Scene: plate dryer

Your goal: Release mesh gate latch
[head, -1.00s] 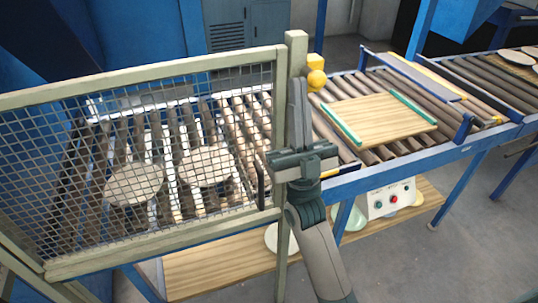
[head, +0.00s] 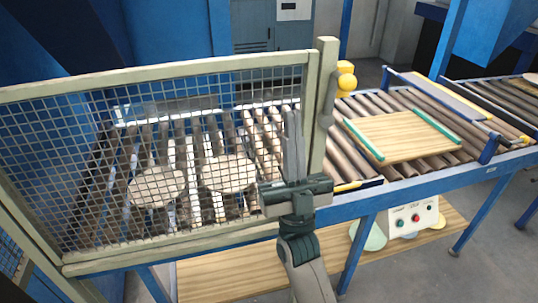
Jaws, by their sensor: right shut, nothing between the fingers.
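The mesh gate (head: 150,72) has a pale green-grey frame and wire mesh, and stands in front of the left rollers. Its right side meets an upright post (head: 329,48), with no clear gap visible. A grey lever-like piece (head: 326,104) hangs on the post; it looks like the latch, though its exact position is hard to tell. My right gripper (head: 292,116) points up in front of the gate's right end, left of the post, shut and empty. I cannot tell whether it touches the gate. The gate's dark handle is hidden behind it. My left gripper is out of view.
A yellow knob (head: 346,82) sits beside the post. Two round plates (head: 157,186) (head: 228,173) lie on rollers behind the mesh. A wooden board (head: 400,138) rests on the right rollers. A control box (head: 413,217) with buttons stands on the lower shelf.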

